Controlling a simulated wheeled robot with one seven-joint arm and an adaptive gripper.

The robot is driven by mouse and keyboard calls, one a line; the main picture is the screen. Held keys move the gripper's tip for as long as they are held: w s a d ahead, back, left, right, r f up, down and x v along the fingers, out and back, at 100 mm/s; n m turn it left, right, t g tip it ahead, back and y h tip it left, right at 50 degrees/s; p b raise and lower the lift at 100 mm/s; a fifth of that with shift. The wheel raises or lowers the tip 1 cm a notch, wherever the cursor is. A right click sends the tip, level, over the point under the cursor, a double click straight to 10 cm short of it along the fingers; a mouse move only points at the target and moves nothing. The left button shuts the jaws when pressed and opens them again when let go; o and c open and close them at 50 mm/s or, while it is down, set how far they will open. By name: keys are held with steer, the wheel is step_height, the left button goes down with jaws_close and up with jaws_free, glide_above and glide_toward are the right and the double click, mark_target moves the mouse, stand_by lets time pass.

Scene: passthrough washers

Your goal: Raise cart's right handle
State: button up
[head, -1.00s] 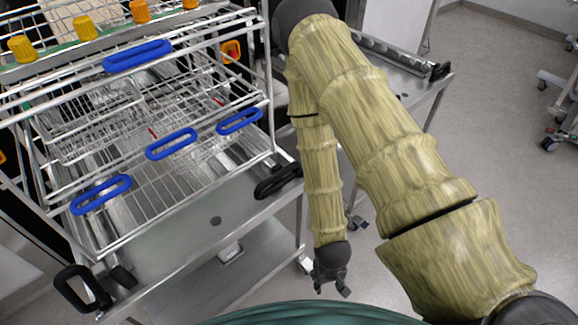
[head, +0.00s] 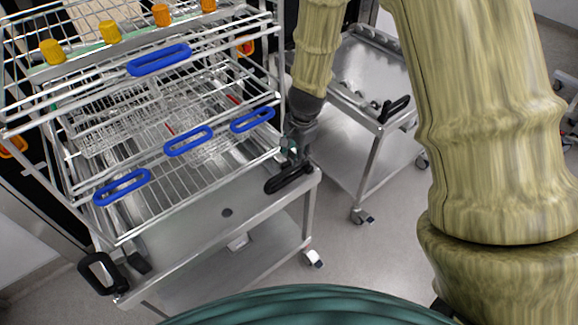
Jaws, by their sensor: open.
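The steel cart (head: 185,243) stands in front of me with a wire rack on it. Its black right handle (head: 290,178) lies low at the cart's front right corner, sticking out flat. The black left handle (head: 97,271) is at the front left corner and tilts upward. My gripper (head: 290,152) is open and points down, just above and behind the right handle. It looks empty. Its fingertips are small and partly dark, so I cannot tell whether they touch the handle.
The wire rack has several blue handles (head: 188,141) and yellow and orange knobs (head: 52,51) at the top. Its right post stands close to my gripper. A second steel cart (head: 358,122) with a black handle (head: 394,108) is to the right. Grey floor lies between the carts.

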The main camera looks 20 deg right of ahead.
mark_target(289, 170)
steer(key=shift+w+a+f+p, duration=0.15)
steer(key=shift+w+f+p, duration=0.25)
steer(key=shift+f, duration=1.3)
steer(key=shift+w+a+f+p, duration=0.1)
steer(key=shift+w+f+p, duration=0.25)
steer(key=shift+f, duration=1.35)
steer(key=shift+w+a+f+p, duration=0.15)
steer(key=shift+w+f+p, duration=0.25)
steer(key=shift+f, duration=1.3)
jaws_close()
